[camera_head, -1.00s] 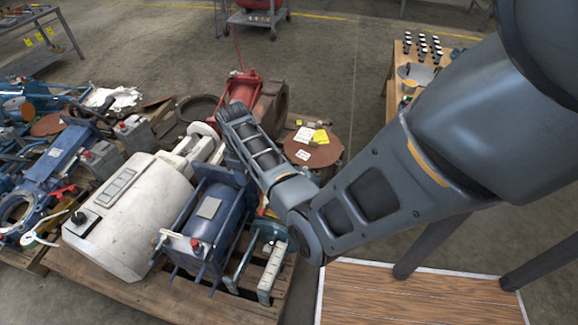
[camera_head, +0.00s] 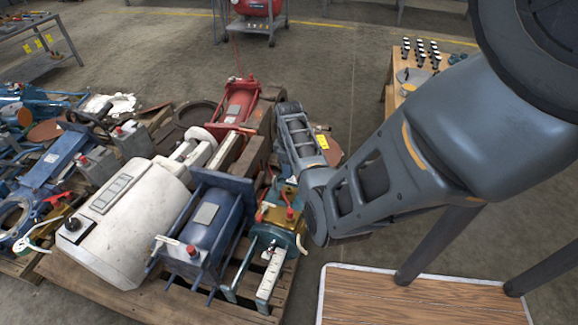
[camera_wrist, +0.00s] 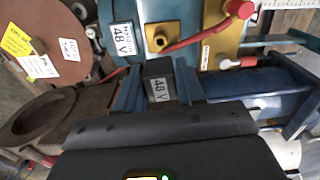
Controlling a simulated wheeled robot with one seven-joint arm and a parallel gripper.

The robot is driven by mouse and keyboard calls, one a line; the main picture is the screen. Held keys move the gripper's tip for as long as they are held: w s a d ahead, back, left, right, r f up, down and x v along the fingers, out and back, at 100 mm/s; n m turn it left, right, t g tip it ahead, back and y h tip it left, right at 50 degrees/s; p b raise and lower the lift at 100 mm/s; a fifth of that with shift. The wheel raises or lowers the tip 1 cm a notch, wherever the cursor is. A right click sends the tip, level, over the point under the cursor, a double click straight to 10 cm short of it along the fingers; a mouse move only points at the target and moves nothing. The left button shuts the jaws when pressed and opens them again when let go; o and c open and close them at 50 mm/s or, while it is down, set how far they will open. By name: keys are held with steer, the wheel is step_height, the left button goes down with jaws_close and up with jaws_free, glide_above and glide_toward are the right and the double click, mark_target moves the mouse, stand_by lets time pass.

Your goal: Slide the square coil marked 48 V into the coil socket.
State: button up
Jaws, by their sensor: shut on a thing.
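In the wrist view a small black square coil (camera_wrist: 157,68) with a white 48 V label sits between the two fingers of my gripper (camera_wrist: 158,88), which is shut on it. Ahead of it is a teal and brass valve body (camera_wrist: 205,25), with a second 48 V label (camera_wrist: 122,38) on its left part. A square brass fitting with a dark round hole (camera_wrist: 160,38) faces the coil, apart from it; I cannot tell whether this is the coil socket. In the head view the brass and teal valve (camera_head: 280,214) stands beside my forearm. The coil and gripper tips are hidden there.
A blue cylinder unit (camera_head: 207,232) and a white motor housing (camera_head: 130,225) crowd the pallet (camera_head: 110,292). A red cylinder (camera_head: 240,100) lies behind.

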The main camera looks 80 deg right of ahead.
steer(key=shift+s+r, duration=0.1)
steer(key=shift+f+b, duration=1.95)
steer(key=shift+f, duration=1.05)
steer(key=shift+f+b, duration=0.5)
steer(key=shift+f, duration=0.9)
steer(key=o, duration=1.2)
steer(key=shift+r, duration=0.15)
steer(key=shift+r+p, duration=1.5)
steer(key=shift+r, duration=2.3)
